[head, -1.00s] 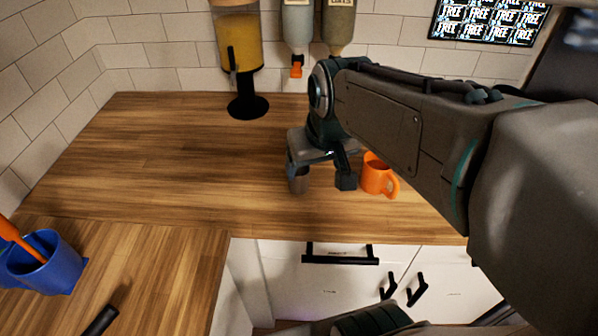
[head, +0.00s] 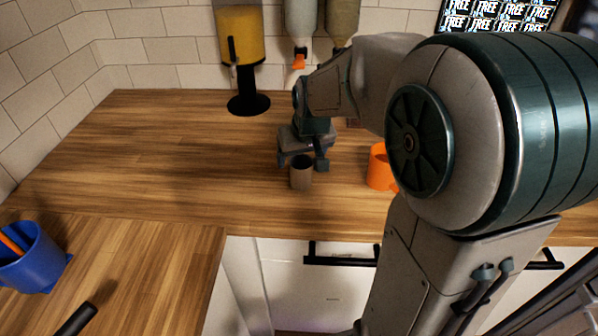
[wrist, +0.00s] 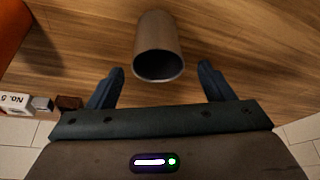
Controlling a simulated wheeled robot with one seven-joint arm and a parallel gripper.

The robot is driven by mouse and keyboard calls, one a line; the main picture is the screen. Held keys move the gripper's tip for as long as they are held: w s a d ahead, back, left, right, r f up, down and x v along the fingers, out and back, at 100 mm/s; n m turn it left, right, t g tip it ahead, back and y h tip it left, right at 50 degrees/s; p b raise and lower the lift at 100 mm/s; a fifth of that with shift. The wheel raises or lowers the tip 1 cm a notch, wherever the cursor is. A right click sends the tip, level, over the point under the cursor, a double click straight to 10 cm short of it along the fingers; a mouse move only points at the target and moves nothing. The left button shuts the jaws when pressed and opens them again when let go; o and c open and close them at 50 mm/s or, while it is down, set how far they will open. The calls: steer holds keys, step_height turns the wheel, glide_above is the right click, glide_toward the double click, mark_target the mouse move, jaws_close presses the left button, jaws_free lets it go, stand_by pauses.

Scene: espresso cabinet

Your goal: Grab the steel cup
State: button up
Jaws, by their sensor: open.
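The steel cup (head: 301,173) is a small grey-brown cylinder standing upright on the wooden counter, in front of my gripper in the head view. In the wrist view the cup (wrist: 160,48) shows at the top middle, its dark open mouth toward the camera. My gripper (head: 303,163) is low over the counter behind the cup. In the wrist view my gripper (wrist: 163,82) is open, with one finger to each side of the cup's near end and gaps between. The cup lies mostly beyond the fingertips, and the fingers do not appear to touch it.
An orange mug (head: 379,168) stands right of the cup, partly hidden by my arm. A yellow-filled dispenser (head: 240,50) stands at the back. A blue container (head: 35,262) sits at the left. The counter (head: 150,150) left of the cup is clear.

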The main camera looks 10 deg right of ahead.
mark_target(300, 167)
steer(key=shift+s+x, duration=0.15)
steer(key=shift+x, duration=1.2)
steer(key=shift+s+x, duration=0.15)
steer(key=shift+x, duration=1.2)
steer(key=shift+d, duration=0.15)
steer(key=c, duration=1.1)
